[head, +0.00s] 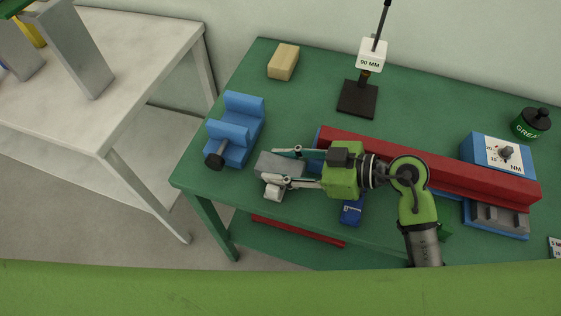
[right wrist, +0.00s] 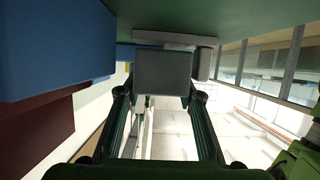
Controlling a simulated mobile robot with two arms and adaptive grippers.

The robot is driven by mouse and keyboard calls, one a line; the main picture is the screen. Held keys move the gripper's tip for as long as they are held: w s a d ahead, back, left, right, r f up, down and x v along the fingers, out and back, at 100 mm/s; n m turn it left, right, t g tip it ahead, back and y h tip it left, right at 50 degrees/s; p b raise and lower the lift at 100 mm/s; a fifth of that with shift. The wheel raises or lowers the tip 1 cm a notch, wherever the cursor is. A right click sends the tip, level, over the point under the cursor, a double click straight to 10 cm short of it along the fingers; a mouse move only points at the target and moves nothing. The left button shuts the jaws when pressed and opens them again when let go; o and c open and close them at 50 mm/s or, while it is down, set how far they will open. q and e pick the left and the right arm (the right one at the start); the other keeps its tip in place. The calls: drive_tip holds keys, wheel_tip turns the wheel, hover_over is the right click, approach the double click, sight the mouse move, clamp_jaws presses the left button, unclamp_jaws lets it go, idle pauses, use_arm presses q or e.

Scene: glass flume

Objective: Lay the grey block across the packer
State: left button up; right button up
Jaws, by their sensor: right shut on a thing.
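The grey block (head: 268,163) is a flat-sided block at the table's left front, right of the blue vise-like fixture (head: 235,132). My right gripper (head: 281,168) comes in from the right and is shut on it. In the right wrist view the block (right wrist: 163,73) sits between my fingertips (right wrist: 160,88). I cannot tell whether it touches the table. No piece is clearly marked as the packer; a tan block (head: 284,61) lies at the back left, apart from the gripper. My left gripper is out of view.
A long red bar (head: 470,182) on a blue base lies right beside my gripper. Behind stand a 90 MM post (head: 371,55), a dial box (head: 497,155) and a grease tin (head: 531,122). A small blue box (head: 352,211) is near the front edge.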

drive_tip(key=shift+s+f, duration=0.2)
drive_tip(key=shift+f, duration=0.35)
drive_tip(key=o, duration=1.4)
drive_tip(key=shift+f, duration=0.15)
drive_tip(key=shift+s, duration=0.1)
drive_tip(key=shift+a+r+b, duration=0.1)
drive_tip(key=shift+r+b, duration=0.1)
drive_tip(key=shift+b, duration=0.1)
drive_tip(key=v, duration=0.8)
drive_tip(key=w+r+v, duration=0.1)
drive_tip(key=v, duration=0.3)
drive_tip(key=shift+s+r, duration=0.15)
drive_tip(key=shift+r, duration=0.05)
